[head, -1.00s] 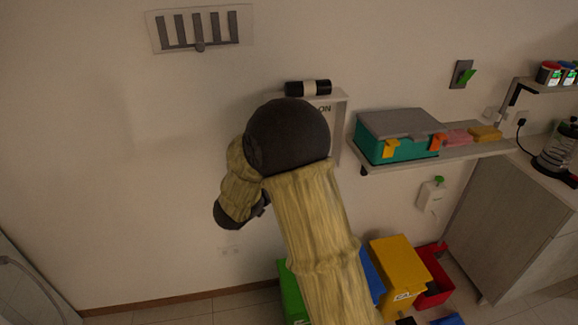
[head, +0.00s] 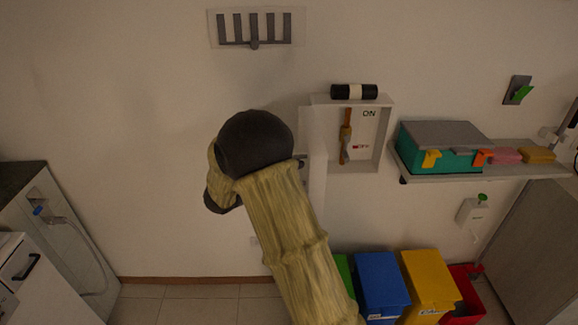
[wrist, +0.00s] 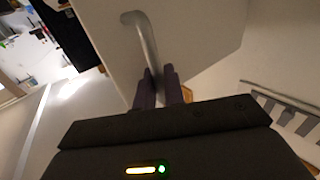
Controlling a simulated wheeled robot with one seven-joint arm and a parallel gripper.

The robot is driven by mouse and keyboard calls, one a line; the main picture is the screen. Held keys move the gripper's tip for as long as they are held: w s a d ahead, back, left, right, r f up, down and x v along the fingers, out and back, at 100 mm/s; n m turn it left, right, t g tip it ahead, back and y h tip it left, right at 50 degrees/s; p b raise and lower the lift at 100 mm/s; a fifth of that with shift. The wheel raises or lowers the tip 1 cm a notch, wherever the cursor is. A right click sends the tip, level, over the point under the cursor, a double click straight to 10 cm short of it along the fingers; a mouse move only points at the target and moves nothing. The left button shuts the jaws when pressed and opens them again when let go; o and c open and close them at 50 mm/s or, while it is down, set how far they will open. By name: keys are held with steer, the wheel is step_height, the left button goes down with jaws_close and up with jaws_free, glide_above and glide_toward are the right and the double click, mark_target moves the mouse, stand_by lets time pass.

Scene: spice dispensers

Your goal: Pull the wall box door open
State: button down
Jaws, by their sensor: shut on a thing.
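The white wall box (head: 386,140) hangs on the wall in the head view. Its door (head: 314,150) stands swung out on the left side, seen nearly edge-on. The inside shows a lever (head: 345,137) with a brown handle, an ON label above and a red-marked OFF label below. In the wrist view the door (wrist: 195,35) is a pale panel with a grey bar handle (wrist: 145,42). My gripper (wrist: 159,72) is shut on the handle's lower end. In the head view my arm hides most of the gripper.
A black and white cylinder (head: 354,91) lies on top of the box. A shelf (head: 480,168) with a teal case (head: 440,150) is close on the right. Coloured bins, including a yellow one (head: 428,278), stand below.

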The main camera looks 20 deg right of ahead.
steer(key=shift+w+r, duration=0.1)
steer(key=shift+w, duration=0.05)
stand_by(0.3)
steer(key=c, duration=1.6)
jaws_free()
steer(key=shift+a, duration=0.15)
steer(key=b+v, duration=0.3)
steer(key=v, duration=1.4)
